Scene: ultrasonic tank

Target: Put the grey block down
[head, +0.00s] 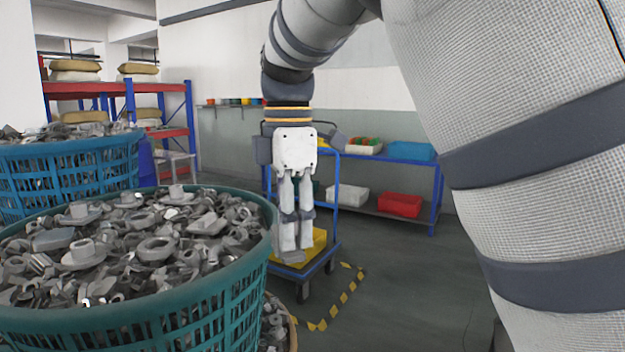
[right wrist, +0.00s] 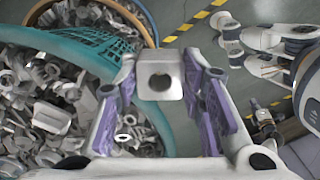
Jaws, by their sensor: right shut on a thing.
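In the head view my right gripper (head: 296,243) hangs fingers down, just right of the front teal basket's rim. The block (head: 290,257) shows there only as a small grey piece at the fingertips. In the right wrist view it appears beside the rim of the teal basket (right wrist: 65,45). I cannot make out my left gripper.
The front teal basket (head: 190,305) is heaped with grey metal parts. A blue basket (head: 70,175) stands behind it. A red bin (head: 399,205) sits on a shelf. The floor at right is clear.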

